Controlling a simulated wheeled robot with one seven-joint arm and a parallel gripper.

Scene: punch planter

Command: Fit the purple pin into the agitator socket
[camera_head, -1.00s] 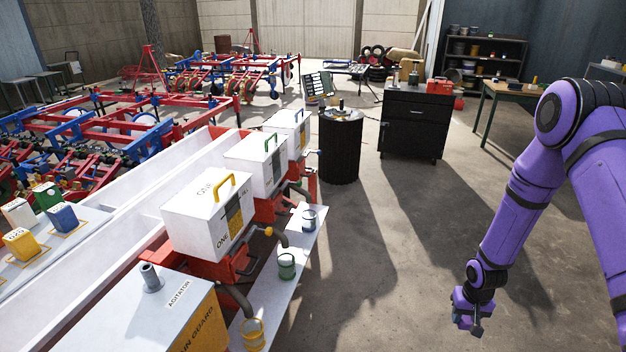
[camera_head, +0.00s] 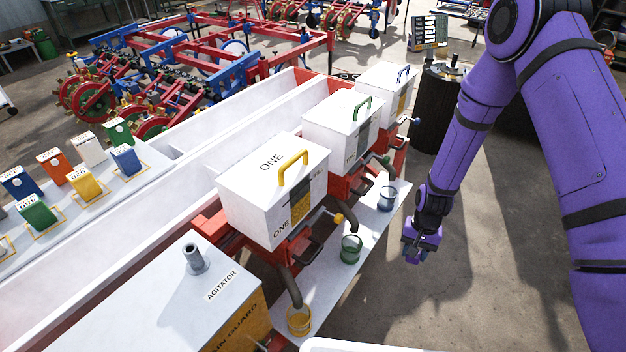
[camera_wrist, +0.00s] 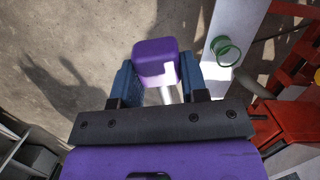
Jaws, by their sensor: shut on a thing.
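The purple pin (camera_wrist: 156,62) has a block-shaped purple head and a pale metal shank, seen between the fingers in the wrist view. My gripper (camera_wrist: 157,78) is shut on its head. In the head view my gripper (camera_head: 420,252) hangs over the floor, right of the white shelf and apart from the machine. The agitator socket (camera_head: 195,259) is a short grey upright tube on the white top of the box labelled AGITATOR, at lower left. It is well to the left of my gripper, and its opening faces up.
White lidded boxes with yellow (camera_head: 293,168), green (camera_head: 362,107) and blue handles stand along the machine, between socket and arm. A white shelf (camera_head: 330,275) below holds yellow, green (camera_head: 351,249) and blue cups. Coloured blocks stand on a panel at left.

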